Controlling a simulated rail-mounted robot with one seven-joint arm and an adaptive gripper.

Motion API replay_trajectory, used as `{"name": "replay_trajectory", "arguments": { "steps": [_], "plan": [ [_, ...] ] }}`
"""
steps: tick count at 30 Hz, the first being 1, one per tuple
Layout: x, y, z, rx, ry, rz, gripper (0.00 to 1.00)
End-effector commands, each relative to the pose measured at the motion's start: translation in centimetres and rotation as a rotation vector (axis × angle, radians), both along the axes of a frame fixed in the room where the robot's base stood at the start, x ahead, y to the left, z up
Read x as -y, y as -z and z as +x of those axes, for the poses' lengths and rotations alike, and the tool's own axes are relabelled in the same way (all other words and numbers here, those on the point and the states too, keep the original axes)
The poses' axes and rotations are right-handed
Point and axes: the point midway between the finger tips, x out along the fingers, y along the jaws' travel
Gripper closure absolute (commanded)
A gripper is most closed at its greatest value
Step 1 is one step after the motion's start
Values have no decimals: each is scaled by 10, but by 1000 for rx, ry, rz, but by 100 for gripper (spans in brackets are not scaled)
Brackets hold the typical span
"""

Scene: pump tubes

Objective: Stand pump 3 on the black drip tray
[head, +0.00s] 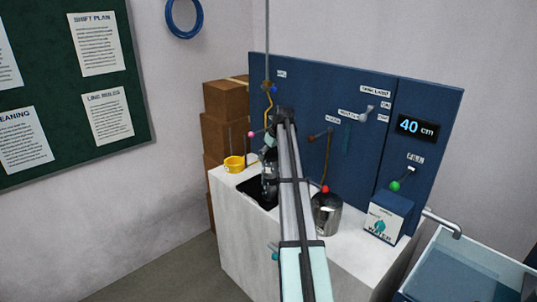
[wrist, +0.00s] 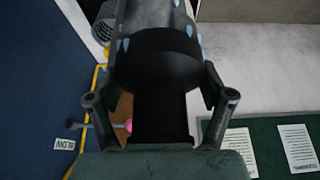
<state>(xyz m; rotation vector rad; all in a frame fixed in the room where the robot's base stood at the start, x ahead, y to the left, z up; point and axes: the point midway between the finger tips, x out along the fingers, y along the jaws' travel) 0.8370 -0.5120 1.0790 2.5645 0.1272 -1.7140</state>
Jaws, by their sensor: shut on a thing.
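My gripper (wrist: 160,92) is shut on a dark, round-bodied thing, probably pump 3 (wrist: 155,58); I see no number on it. In the wrist view it has a black band between the fingers and a grey part with light-blue marks beyond. In the head view my arm reaches over the counter and partly hides the gripper and the held thing. The black drip tray (head: 254,194) lies on the counter's left part. The held thing is at or above this tray; I cannot tell whether they touch.
A yellow cup (head: 233,164) stands left of the tray on the white counter (head: 235,215). A steel canister (head: 327,216) and a white-and-blue water box (head: 386,218) stand to the right. Levers and tubes stick out from the blue wall panel (head: 315,85). A sink (head: 465,270) is at lower right.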

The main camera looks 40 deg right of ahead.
Motion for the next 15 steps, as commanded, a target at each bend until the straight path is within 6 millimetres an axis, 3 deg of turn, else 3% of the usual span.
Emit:
{"name": "replay_trajectory", "arguments": {
  "steps": [1,2,3,15],
  "plan": [
    [0,1,0,0,0,0,13],
    [0,0,0,0,0,0,2],
    [0,0,0,0,0,0,0],
    [0,-2,-1,0,0,0,0]
  ]
}}
